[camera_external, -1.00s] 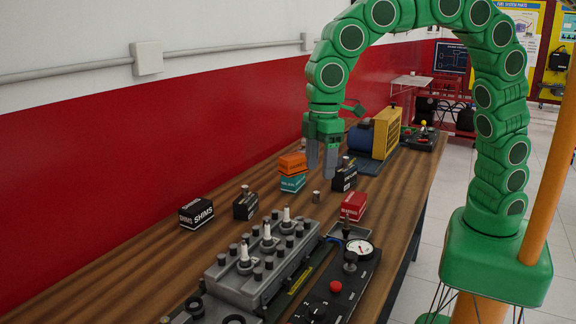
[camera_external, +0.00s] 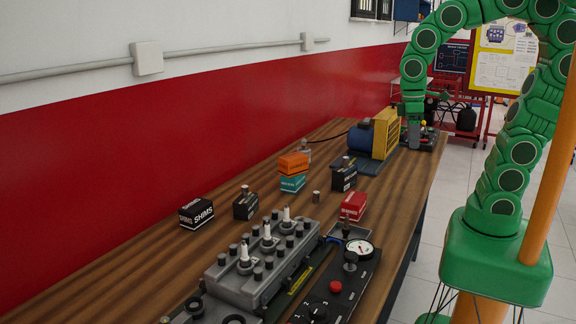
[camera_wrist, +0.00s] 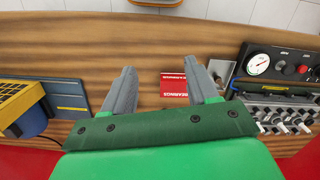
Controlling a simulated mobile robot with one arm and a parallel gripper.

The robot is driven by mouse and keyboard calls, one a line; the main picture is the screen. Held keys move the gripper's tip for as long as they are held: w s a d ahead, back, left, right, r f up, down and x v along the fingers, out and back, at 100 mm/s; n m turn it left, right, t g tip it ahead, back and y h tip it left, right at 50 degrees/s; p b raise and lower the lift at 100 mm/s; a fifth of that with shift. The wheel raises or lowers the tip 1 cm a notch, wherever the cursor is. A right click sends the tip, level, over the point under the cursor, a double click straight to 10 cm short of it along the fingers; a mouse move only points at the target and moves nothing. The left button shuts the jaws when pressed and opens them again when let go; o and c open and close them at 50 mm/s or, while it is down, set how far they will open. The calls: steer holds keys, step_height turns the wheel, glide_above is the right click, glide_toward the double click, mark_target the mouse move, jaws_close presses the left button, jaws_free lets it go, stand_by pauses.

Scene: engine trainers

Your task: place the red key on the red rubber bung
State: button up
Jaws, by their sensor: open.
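My gripper (camera_external: 414,136) is open at the far end of the wooden bench, in front of a dark control box (camera_external: 430,139). In the wrist view, my gripper (camera_wrist: 160,68) has its two grey fingers apart with nothing held between them. I cannot make out a red key or a red rubber bung in either view. My gripper and arm hide part of the control box.
A yellow-and-blue machine (camera_external: 385,130) stands beside my gripper. A red bearings box (camera_external: 353,206), black boxes and an orange box (camera_external: 293,162) on a teal one stand mid-bench. The engine head (camera_external: 262,262) and gauge panel (camera_external: 340,285) are nearer.

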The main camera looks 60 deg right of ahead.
steer(key=s+d+f+m, duration=0.2)
steer(key=s+d, duration=0.3)
steer(key=s, duration=0.4)
steer(key=shift+s+d+f+m+g, duration=0.15)
steer(key=shift+s+f+m+g, duration=0.15)
steer(key=shift+m, duration=0.2)
stand_by(0.4)
